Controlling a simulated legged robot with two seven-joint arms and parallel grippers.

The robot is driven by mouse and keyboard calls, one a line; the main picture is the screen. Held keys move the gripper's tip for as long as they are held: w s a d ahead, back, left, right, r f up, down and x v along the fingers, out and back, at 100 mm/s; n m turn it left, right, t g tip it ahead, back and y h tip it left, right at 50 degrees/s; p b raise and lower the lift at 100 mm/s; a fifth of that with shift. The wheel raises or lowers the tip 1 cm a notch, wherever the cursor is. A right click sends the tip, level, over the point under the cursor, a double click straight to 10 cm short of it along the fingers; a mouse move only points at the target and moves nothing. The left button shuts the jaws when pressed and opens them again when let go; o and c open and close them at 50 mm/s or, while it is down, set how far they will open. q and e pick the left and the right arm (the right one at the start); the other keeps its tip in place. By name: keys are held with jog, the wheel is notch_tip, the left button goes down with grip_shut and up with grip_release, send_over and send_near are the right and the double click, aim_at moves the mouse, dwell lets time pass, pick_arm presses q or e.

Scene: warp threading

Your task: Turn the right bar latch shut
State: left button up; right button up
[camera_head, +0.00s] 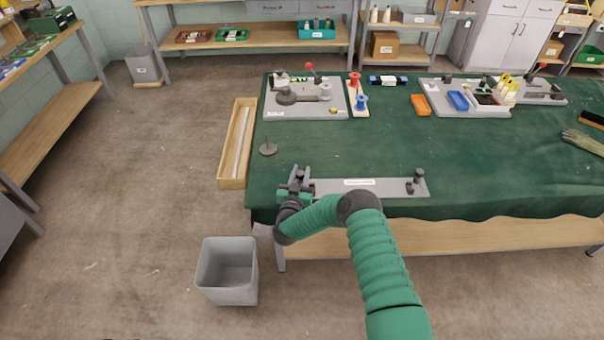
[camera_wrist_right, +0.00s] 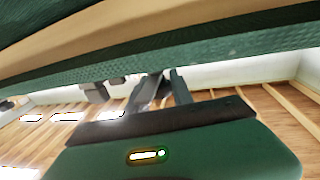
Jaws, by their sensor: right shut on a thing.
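A long grey plate (camera_head: 385,187) with a white label lies along the front edge of the green-covered table. A dark latch post (camera_head: 418,178) stands at its right end, apart from any gripper. Another dark latch (camera_head: 300,173) is at its left end. My right gripper (camera_head: 298,182) is at this left end, shut on what appears to be that latch; the fingers and wrist partly hide it. In the right wrist view, the fingers (camera_wrist_right: 164,90) show under the table edge, and what lies between them is unclear. My left gripper is out of view.
The green table (camera_head: 350,145) is clear behind the plate. Fixtures with red and blue spools (camera_head: 361,102) stand at the back. A grey bin (camera_head: 228,270) stands on the floor.

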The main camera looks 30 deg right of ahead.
jog(key=shift+s+a+f, duration=0.1)
jog(key=shift+a+f, duration=0.05)
jog(key=shift+a, duration=0.05)
grip_shut()
jog(key=shift+d+f+h, duration=0.1)
jog(key=shift+h, duration=0.2)
jog(key=m+g+h+b, duration=0.3)
jog(key=m+g+b, duration=0.1)
jog(key=g+b, duration=0.1)
jog(key=shift+g+h+b, duration=0.3)
jog(key=shift+b, duration=0.15)
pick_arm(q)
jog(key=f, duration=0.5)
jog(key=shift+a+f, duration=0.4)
pick_arm(e)
jog(key=shift+s+r+m, duration=0.1)
jog(key=shift+r+m, duration=0.2)
jog(key=shift+r, duration=0.05)
jog(key=o, duration=1.1)
grip_release()
jog(key=shift+c, duration=0.2)
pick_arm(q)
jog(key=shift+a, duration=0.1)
pick_arm(e)
jog(key=v, duration=1.7)
jog(key=shift+w, duration=0.25)
